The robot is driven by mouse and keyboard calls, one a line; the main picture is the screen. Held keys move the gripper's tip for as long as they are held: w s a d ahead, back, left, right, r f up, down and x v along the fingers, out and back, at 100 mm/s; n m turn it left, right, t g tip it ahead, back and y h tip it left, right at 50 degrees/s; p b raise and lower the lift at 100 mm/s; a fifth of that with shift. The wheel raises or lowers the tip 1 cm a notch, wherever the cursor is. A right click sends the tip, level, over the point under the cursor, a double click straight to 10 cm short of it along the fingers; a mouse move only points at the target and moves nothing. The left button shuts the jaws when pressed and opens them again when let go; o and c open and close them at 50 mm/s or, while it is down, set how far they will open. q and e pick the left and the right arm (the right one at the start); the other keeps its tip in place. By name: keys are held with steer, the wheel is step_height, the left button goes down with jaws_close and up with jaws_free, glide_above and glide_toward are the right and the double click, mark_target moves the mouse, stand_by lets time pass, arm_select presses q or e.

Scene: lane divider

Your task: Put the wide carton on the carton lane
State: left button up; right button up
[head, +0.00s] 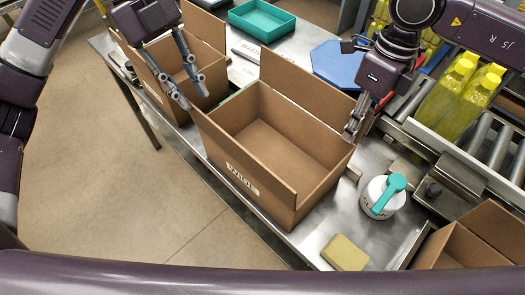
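The wide carton (240,178), brown, open-topped and empty, stands upright on the metal table in the middle of the head view, with a white label on its front wall and flaps raised. My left gripper (195,100) is open at the carton's left end, its two fingers apart near the left top corner. Whether they touch the wall is unclear. My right gripper (354,128) points down at the carton's right end, close to that wall's top edge; its fingers overlap in view, so its grip is unclear. I cannot tell which surface is the carton lane.
Another open carton (165,88) stands behind my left gripper. A teal tray (262,20), blue panel (338,62), white tub with teal scoop (378,200) and yellow sponge (345,253) lie on the table. Yellow bottles (452,95) stand by rollers at right; another carton (455,245) is lower right.

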arm_select(q)
steer(key=v, duration=0.5)
steer(key=shift+w+a+r, duration=0.1)
steer(key=shift+a+r, duration=0.05)
steer(key=shift+r, duration=0.1)
arm_select(e)
step_height(320, 180, up, 12)
steer(key=shift+w+d, duration=0.4)
steer(key=shift+w, duration=0.05)
steer(key=shift+f, duration=0.15)
